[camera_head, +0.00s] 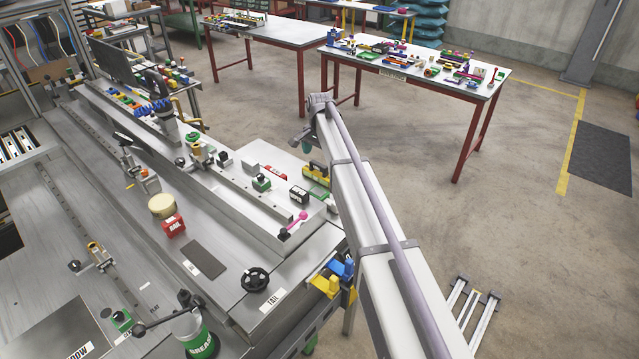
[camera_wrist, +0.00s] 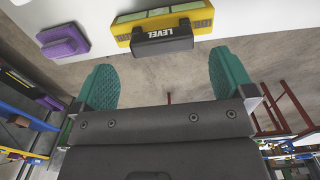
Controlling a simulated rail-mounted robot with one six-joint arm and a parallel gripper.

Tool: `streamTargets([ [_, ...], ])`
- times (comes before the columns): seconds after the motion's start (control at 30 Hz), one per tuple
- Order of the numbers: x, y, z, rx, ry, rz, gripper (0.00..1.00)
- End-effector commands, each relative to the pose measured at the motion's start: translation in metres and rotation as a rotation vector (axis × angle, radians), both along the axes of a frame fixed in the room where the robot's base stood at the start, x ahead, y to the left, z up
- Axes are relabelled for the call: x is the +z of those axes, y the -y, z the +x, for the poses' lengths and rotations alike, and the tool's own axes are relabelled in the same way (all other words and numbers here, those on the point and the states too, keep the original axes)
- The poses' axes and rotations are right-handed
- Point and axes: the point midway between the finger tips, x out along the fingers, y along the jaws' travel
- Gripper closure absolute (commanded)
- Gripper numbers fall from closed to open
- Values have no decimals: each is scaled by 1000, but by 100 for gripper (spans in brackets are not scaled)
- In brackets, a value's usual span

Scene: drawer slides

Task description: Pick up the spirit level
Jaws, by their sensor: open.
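The spirit level (camera_wrist: 192,17) is yellow with a black block marked LEVEL, on a pale surface at the top of the wrist view. In the head view it looks like the yellow piece (camera_head: 317,169) near the right edge of the bench. My gripper (camera_wrist: 165,82) has two teal fingers spread wide with nothing between them. The level lies beyond the fingertips, roughly in line with the gap and apart from them. In the head view my gripper (camera_head: 303,139) is mostly hidden by my arm, with a teal finger just showing above the level.
A purple block (camera_wrist: 62,43) lies left of the level in the wrist view. On the bench (camera_head: 205,262), a black-and-white block (camera_head: 298,194), a green item (camera_head: 261,183) and a pink-handled tool (camera_head: 292,224) are nearby. A red-legged table (camera_head: 493,87) stands at the back right.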

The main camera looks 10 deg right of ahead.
Motion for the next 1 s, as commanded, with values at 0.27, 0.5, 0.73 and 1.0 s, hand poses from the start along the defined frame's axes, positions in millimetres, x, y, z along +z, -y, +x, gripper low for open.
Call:
streamTargets([
  [0.27, -28, -2, 1, 1, 0, 0, 0],
  [0.5, -56, -3, 1, 1, 0, 0, 0],
  [0.73, -52, -3, 1, 1, 0, 0, 7],
  [1.0, -52, -3, 1, 1, 0, 0, 33],
])
